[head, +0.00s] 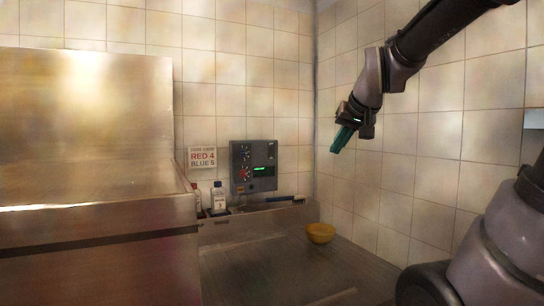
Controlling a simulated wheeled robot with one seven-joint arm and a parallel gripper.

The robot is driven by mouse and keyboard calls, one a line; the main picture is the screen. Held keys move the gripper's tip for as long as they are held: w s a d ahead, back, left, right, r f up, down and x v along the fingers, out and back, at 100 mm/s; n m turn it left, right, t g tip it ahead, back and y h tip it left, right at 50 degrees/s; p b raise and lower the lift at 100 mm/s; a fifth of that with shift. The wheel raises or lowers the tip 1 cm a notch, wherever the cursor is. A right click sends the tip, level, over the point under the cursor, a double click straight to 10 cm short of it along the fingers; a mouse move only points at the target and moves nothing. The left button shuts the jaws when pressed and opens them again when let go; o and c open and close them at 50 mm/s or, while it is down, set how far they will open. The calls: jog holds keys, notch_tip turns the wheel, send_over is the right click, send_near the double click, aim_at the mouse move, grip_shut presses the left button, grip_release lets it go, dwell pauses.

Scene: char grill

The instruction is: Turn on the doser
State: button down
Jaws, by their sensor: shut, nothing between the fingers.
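The doser looks to be the dark grey control box (253,166) on the tiled back wall. It has blue and red knobs or buttons on its left side and a small green lit display (264,169) on its right. My gripper (340,145) is up and to the right of the box, in front of the right-hand wall. Its teal fingers are shut and empty, pointing down and left. It is apart from the box. Fine markings on the panel are too small to read.
A large steel machine (85,150) fills the left. Bottles (219,197) stand on a ledge below a red-lettered sign (202,158). A yellow bowl (320,233) sits on the steel counter (260,265). The space between my gripper and the box looks free.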

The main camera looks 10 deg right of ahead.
jog(key=w+r+n+t+h, duration=0.15)
jog(key=w+t, duration=0.25)
jog(key=w, duration=1.3)
jog(key=w+r+n+t, duration=0.2)
jog(key=w+t, duration=0.1)
jog(key=w, duration=1.4)
jog(key=w+a+f+n+t+y, duration=0.1)
jog(key=w+a+f+n+t, duration=0.1)
jog(key=w+f, duration=0.3)
jog(key=w+a+f+n+t+y, duration=0.1)
jog(key=w+a+f+n+t, duration=0.2)
jog(key=w+f+t, duration=0.2)
jog(key=w+f, duration=0.1)
jog(key=w, duration=0.2)
jog(key=shift+w, duration=0.4)
jog(key=shift+w+f, duration=0.1)
send_near(274, 150)
jog(key=shift+x, duration=2.35)
jog(key=shift+w+a, duration=0.1)
jog(key=shift+w, duration=0.2)
